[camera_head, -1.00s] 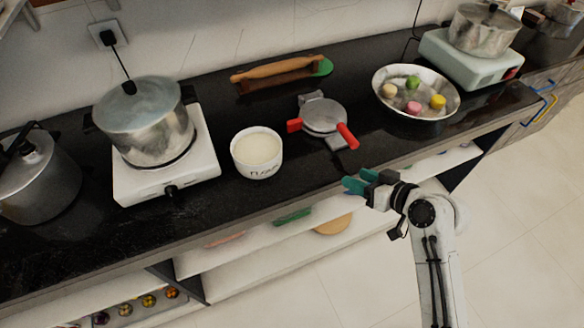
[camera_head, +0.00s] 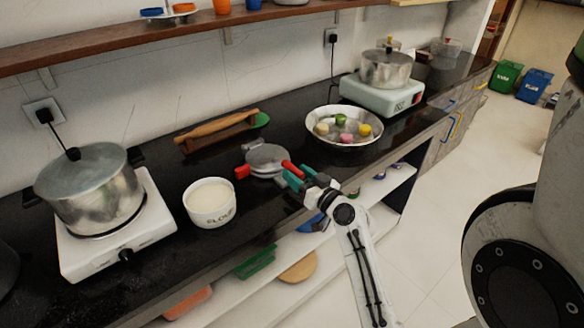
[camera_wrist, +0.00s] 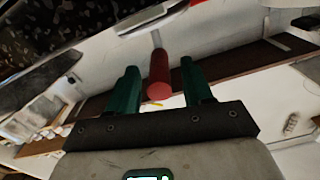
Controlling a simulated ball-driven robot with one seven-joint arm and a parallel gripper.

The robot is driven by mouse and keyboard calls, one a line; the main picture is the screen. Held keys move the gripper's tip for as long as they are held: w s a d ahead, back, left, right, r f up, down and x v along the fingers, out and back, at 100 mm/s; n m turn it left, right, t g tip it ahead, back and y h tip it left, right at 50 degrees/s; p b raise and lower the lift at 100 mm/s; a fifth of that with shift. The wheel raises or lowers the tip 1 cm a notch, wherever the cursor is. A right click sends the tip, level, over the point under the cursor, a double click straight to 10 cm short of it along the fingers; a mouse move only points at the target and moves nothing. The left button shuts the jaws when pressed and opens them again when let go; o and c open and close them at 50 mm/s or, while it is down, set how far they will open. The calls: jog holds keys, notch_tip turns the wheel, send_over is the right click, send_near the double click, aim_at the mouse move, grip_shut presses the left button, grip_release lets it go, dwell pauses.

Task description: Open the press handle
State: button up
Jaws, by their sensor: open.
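The press (camera_head: 266,158) is a round grey metal press on the black counter, with red handles at its left and right. Its round top looks flat and closed. The right red handle (camera_head: 292,168) points toward my gripper (camera_head: 294,182). In the wrist view the red handle (camera_wrist: 159,76) shows end-on between the two green fingers of my gripper (camera_wrist: 158,92). The fingers are open, with visible gaps on both sides of the handle. I cannot tell how far along the handle the fingertips reach.
A white flour bowl (camera_head: 209,203) stands left of the press, and a metal bowl of coloured dough balls (camera_head: 344,141) stands to its right. A rolling pin (camera_head: 217,131) lies behind. A pot (camera_head: 84,190) sits on a white stove at left. Open shelves lie below the counter edge.

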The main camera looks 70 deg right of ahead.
jog(key=shift+x, duration=1.35)
jog(key=shift+c, duration=0.2)
grip_shut()
